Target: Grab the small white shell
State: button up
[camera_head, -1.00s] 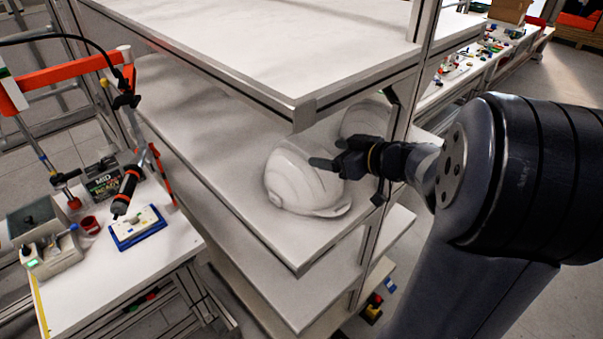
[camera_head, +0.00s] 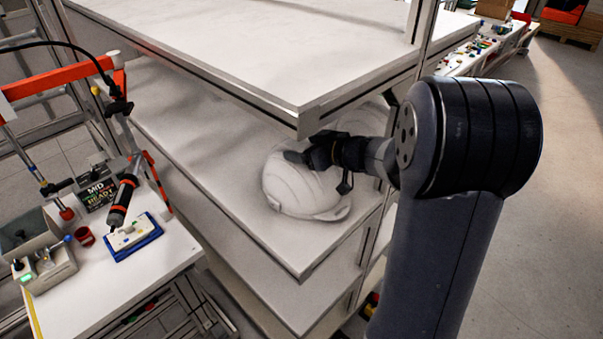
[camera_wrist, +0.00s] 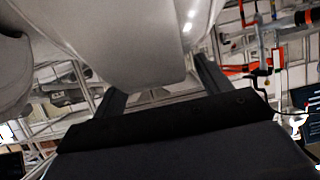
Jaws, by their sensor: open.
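A white helmet shell (camera_head: 290,192) sits on the middle shelf near its front corner. A second white shell (camera_head: 365,118) stands behind it, partly hidden by my arm and the shelf post. I cannot tell surely which is the small one. My gripper (camera_head: 297,157) is at the upper side of the front shell, and I cannot tell whether it touches. In the wrist view its two dark fingers (camera_wrist: 158,80) are apart, with a large pale shell surface (camera_wrist: 125,40) close before them and between them. Another pale curved surface (camera_wrist: 14,75) shows at the left edge.
The upper shelf (camera_head: 250,50) overhangs the shells closely. A metal post (camera_head: 425,40) stands at the right corner. A workbench (camera_head: 110,285) with a screwdriver, a box and a blue-edged block is at the left. The middle shelf left of the shells is clear.

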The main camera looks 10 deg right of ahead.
grip_shut()
dwell(0.6)
